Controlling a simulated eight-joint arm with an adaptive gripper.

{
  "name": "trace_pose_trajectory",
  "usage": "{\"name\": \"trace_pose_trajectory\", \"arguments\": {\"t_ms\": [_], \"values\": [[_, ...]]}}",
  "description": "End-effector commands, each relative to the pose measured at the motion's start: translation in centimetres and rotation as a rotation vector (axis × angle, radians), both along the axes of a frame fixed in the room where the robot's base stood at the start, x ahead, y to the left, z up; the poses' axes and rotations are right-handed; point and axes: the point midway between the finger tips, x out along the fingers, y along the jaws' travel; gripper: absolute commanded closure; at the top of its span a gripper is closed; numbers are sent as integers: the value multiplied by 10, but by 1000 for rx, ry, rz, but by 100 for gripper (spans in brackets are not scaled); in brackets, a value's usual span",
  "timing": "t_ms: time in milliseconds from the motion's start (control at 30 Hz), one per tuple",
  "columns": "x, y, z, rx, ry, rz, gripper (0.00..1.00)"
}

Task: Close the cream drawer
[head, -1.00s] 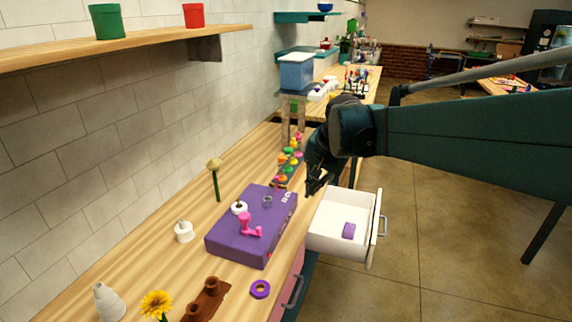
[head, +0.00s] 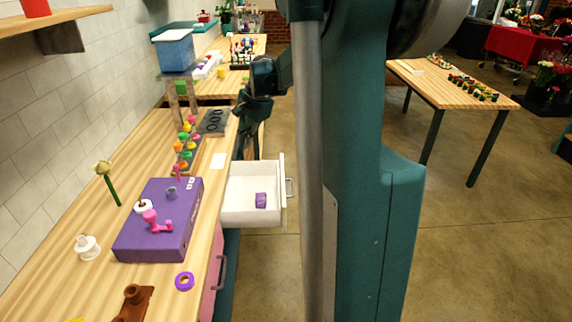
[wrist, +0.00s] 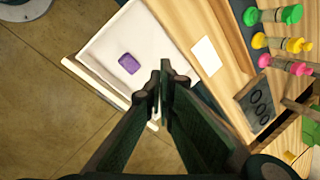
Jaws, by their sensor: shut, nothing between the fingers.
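The cream drawer (head: 250,214) is pulled out from the right side of the bench. Its front panel with a grey handle (head: 289,188) faces right, over the floor. A purple block (head: 261,200) lies inside it; the block also shows in the wrist view (wrist: 129,64). My gripper (wrist: 163,78) is shut and empty, with its fingertips over the near part of the drawer in the wrist view. In the head view my gripper (head: 247,150) hangs just behind the drawer's far side. I cannot tell whether it touches the drawer.
A purple box (head: 160,240) with a pink crank stands on the wooden bench (head: 75,215), left of the drawer. A row of coloured pegs (head: 186,145) and a dark plate with rings (head: 213,122) lie behind it.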

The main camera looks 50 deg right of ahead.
Motion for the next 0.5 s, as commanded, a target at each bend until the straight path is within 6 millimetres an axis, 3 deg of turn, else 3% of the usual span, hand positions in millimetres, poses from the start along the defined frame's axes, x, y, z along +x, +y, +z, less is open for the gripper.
{"name": "trace_pose_trajectory", "arguments": {"t_ms": [500], "values": [[17, -126, -50, 143, 61, -283, 100]]}}
